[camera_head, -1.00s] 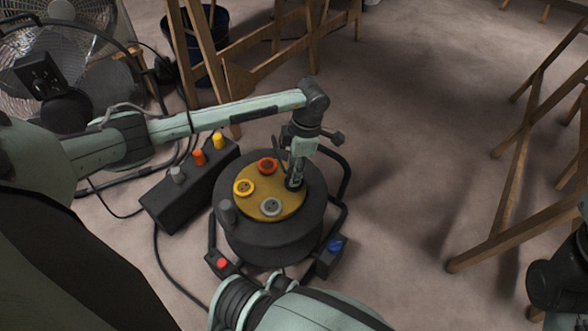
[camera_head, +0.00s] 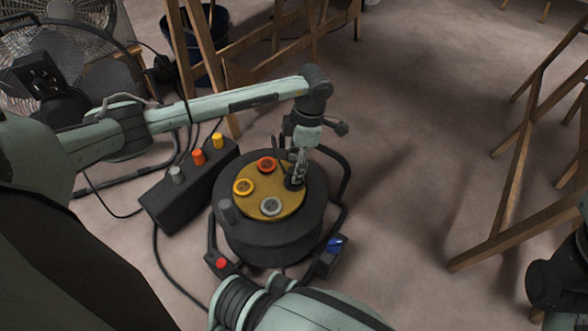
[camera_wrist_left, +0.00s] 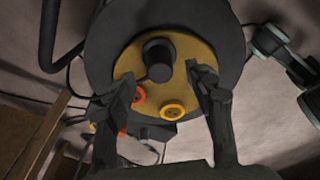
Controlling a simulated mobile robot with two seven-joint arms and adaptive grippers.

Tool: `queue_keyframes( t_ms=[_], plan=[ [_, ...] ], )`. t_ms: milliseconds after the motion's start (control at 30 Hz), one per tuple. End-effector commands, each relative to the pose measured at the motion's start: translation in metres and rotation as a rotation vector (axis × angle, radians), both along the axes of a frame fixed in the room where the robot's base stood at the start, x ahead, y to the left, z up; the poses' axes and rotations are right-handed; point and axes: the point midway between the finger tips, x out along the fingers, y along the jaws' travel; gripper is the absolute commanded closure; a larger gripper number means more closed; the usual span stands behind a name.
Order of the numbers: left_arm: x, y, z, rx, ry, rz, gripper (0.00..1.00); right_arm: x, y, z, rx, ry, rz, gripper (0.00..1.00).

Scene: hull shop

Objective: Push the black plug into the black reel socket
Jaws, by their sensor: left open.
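The cable reel (camera_head: 270,240) is a dark drum with a yellow-brown face (camera_head: 252,206) on top. The black plug (camera_head: 294,184) stands on the right part of this face, where the black socket is hidden beneath it. In the left wrist view the plug (camera_wrist_left: 157,58) is a round dark cap with no clear gap seen between it and the face. How deep it sits I cannot tell. My left gripper (camera_head: 299,168) is just above the plug. In the wrist view its two fingers (camera_wrist_left: 165,90) are spread apart, with nothing between the tips. My right gripper is not in view.
Red (camera_head: 267,165), yellow (camera_head: 243,187) and grey (camera_head: 270,207) sockets share the face. A dark box (camera_head: 185,195) with grey, orange and yellow plugs is left of the reel. Wooden trestles (camera_head: 520,170) stand right and behind, a fan (camera_head: 55,65) at upper left. Floor right of the reel is clear.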

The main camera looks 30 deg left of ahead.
Motion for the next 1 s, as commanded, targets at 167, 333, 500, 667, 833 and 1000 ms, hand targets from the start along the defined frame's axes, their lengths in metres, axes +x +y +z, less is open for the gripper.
queue_keyframes(
  t_ms=[167,333,500,667,833,1000],
  plan=[
    [0.005,-0.004,0.041,0.001,-0.005,-0.001,0.46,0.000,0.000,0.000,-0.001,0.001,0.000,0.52],
    [0.007,-0.008,0.070,0.001,-0.003,0.000,0.46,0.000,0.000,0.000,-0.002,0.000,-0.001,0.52],
    [0.008,-0.010,0.085,0.001,-0.001,0.000,0.46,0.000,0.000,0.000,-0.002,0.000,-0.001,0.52],
    [0.008,-0.010,0.087,0.001,-0.001,0.000,0.46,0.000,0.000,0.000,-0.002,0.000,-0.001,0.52],
    [0.008,-0.010,0.087,0.001,-0.001,0.001,0.46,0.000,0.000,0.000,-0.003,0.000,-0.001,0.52],
    [0.008,-0.010,0.087,0.001,-0.001,0.001,0.46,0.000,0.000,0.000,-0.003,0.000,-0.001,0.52]
  ],
)
